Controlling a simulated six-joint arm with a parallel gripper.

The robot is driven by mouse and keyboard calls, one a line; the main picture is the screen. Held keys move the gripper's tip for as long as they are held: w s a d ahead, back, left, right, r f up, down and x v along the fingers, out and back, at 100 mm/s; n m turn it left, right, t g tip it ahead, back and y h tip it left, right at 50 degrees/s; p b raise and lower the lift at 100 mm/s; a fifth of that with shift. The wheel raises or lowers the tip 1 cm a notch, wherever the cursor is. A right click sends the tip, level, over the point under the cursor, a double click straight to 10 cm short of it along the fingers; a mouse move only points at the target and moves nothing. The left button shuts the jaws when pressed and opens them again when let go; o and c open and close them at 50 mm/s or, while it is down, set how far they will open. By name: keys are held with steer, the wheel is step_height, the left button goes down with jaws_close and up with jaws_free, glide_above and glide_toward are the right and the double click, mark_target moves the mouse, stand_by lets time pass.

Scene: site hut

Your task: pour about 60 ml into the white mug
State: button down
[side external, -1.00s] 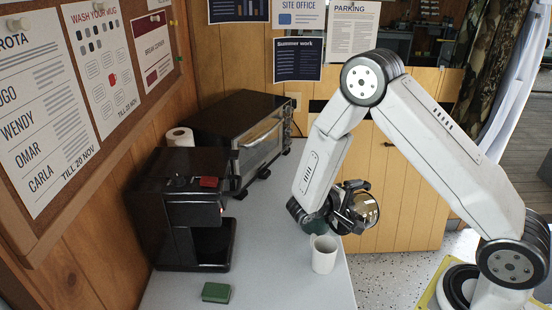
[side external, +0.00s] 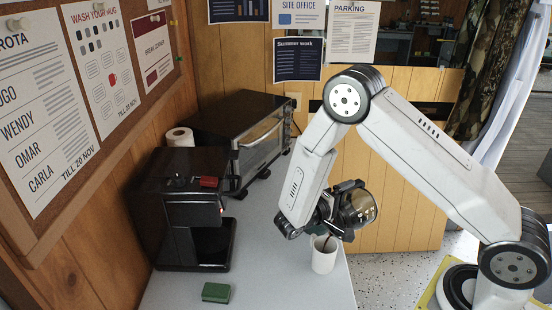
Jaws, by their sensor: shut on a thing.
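The white mug (side external: 324,259) stands upright on the grey counter near its right edge. My gripper (side external: 337,206) is shut on the coffee pot, by its dark handle side. The coffee pot (side external: 361,209) is a round glass jug with dark fittings and a shiny band. It is tilted, held just above the mug and slightly to its right. A thin dark line shows at the mug's mouth; it looks like coffee running in, but it is small. The levels in the pot and mug cannot be read.
A black coffee machine (side external: 172,215) stands on the counter (side external: 275,275) at left. A black toaster oven (side external: 245,130) and a paper roll (side external: 180,137) are behind it. A green sponge (side external: 216,292) lies at the front. The counter between machine and mug is clear.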

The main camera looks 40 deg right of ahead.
steer(key=shift+w+a+r+h, duration=0.15)
steer(key=shift+a+r+h, duration=0.05)
steer(key=shift+a+h, duration=0.75)
stand_by(1.9)
steer(key=shift+d, duration=0.1)
steer(key=d+y, duration=0.3)
steer(key=shift+s+d+f+y, duration=0.2)
steer(key=shift+s+f+y, duration=0.05)
steer(key=shift+s+f, duration=0.15)
steer(key=shift+d+f, duration=0.2)
steer(key=shift+d, duration=0.1)
steer(key=shift+d, duration=0.1)
